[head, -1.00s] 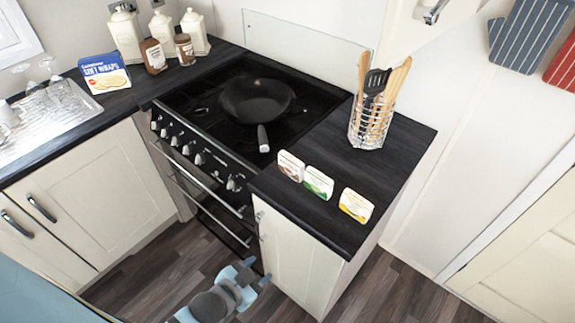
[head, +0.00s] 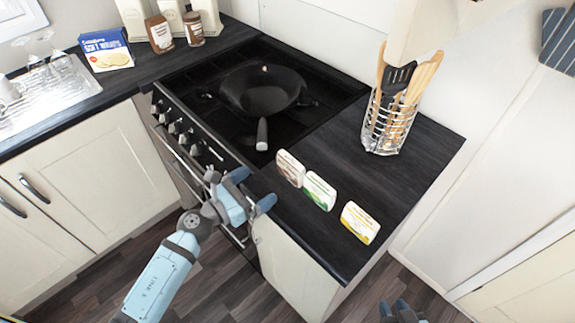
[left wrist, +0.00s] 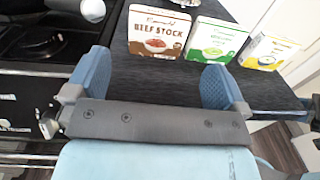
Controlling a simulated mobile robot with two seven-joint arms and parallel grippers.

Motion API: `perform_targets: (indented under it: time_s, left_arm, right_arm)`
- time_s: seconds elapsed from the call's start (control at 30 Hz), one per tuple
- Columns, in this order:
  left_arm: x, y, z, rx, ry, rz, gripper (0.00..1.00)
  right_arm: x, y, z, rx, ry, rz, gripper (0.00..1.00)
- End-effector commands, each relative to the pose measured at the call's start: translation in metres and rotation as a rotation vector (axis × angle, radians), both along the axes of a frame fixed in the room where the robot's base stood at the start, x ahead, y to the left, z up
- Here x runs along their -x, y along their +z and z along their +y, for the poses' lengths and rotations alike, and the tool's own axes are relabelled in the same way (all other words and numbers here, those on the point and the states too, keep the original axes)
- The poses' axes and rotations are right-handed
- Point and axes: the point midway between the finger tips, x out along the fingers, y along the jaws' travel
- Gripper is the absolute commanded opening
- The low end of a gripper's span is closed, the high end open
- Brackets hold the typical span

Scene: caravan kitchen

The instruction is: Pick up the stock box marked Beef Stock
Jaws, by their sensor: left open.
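The brown and white Beef Stock box (left wrist: 158,34) stands upright on the dark worktop in the left wrist view, its label facing my left gripper. In the head view the Beef Stock box (head: 290,168) is the leftmost of three stock boxes. My left gripper (head: 254,188) is open and empty at the worktop's front edge, in front of the box and apart from it. In the left wrist view its two blue fingers (left wrist: 155,75) are spread, with the box beyond them. My right gripper (head: 402,312) shows only partly at the bottom edge.
A green box (head: 319,190) and a yellow box (head: 360,222) stand to the right of the Beef Stock box. A pan (head: 262,92) sits on the hob to the left. A wire utensil holder (head: 385,128) stands behind. The worktop between is clear.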

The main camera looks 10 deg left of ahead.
Motion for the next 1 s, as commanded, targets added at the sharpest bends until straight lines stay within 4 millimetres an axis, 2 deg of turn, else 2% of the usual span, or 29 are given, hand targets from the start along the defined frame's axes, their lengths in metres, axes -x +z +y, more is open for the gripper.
perform_targets:
  time_s: [0.03, 0.2, 0.47, 0.7, 1.0]
  left_arm:
    - [-0.01, 0.004, -0.007, 0.005, 0.002, -0.001, 1.0]
    - [-0.033, 0.002, -0.024, 0.005, 0.002, 0.0, 1.0]
    - [-0.049, 0.001, -0.036, 0.006, 0.003, 0.002, 1.0]
    - [-0.077, -0.002, -0.057, 0.007, 0.003, 0.002, 1.0]
    - [-0.084, -0.004, -0.062, 0.005, 0.002, 0.003, 1.0]
  right_arm:
    - [0.0, 0.005, 0.0, -0.001, -0.001, 0.0, 0.32]
    - [-0.001, 0.01, 0.0, -0.001, -0.001, -0.002, 0.32]
    - [-0.004, 0.015, -0.002, 0.002, -0.005, -0.007, 0.32]
    - [-0.004, 0.023, -0.002, 0.002, -0.005, -0.007, 0.32]
    - [-0.004, 0.023, -0.002, 0.003, -0.003, -0.006, 0.32]
